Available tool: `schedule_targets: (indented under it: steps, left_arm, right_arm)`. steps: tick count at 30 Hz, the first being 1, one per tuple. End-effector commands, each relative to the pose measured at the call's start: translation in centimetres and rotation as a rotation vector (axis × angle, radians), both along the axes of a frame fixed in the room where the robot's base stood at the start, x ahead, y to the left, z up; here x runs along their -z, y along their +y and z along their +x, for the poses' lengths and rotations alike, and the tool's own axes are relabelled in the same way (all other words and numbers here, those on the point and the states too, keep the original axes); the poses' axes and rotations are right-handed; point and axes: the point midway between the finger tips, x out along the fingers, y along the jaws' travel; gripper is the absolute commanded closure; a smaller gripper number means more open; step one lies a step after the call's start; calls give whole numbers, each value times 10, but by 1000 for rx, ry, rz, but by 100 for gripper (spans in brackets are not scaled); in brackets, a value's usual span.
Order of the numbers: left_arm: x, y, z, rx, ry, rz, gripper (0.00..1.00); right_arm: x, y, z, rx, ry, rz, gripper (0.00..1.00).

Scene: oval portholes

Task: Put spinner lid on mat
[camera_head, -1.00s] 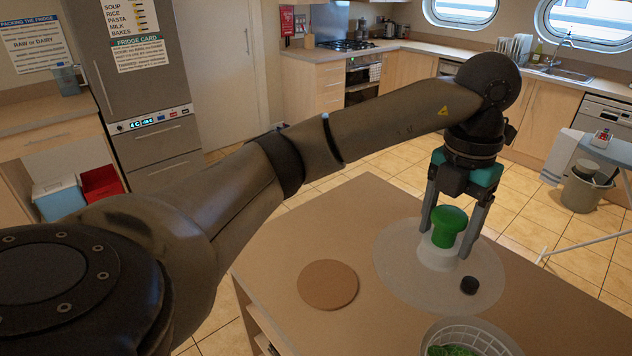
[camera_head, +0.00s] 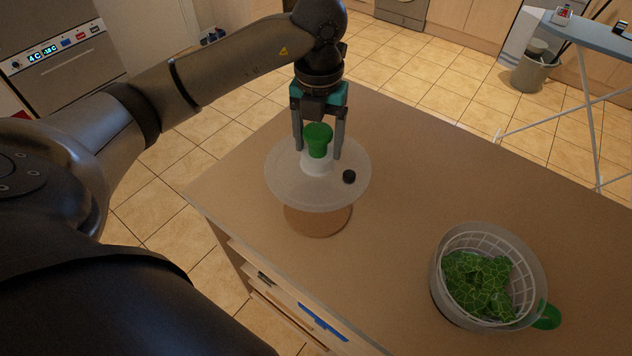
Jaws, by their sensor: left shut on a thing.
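The spinner lid (camera_head: 290,180) is a pale translucent disc with a white collar, a green knob and a small black button. My left gripper (camera_head: 318,154) is shut on it at the middle, one finger on each side of the collar and knob. The round brown mat (camera_head: 318,222) is on the near left part of the counter. The lid covers the mat's far part in the view and looks level; I cannot tell how much gap is between them. My right gripper is out of view.
The spinner bowl (camera_head: 438,290) stands to the right, with a white basket, green leaves and a green handle. The counter (camera_head: 400,165) between lid and bowl is clear. Drawers (camera_head: 300,315) are below the near edge. An ironing board (camera_head: 590,35) stands beyond.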

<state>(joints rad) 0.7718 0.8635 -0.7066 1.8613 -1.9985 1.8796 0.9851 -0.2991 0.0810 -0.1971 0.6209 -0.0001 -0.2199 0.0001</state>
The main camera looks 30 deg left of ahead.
Motion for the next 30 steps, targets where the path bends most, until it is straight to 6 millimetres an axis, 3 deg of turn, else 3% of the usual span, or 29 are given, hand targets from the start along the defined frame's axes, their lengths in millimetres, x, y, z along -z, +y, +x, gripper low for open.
schedule_targets:
  steps: [3, 9, 17, 24, 30]
  left_arm:
    - [34, 0, -1, 0, 5, 0, 100]
    - [74, 0, -1, 1, 1, -1, 100]
    - [93, 0, 0, 1, 0, 0, 100]
    - [127, 0, 0, 2, 0, 0, 100]
    - [128, 0, 1, 2, -3, 0, 100]
  right_arm:
    - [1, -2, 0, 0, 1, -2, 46]
    - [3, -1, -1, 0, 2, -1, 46]
    - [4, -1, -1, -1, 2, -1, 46]
    - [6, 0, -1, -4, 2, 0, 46]
    - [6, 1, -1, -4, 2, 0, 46]
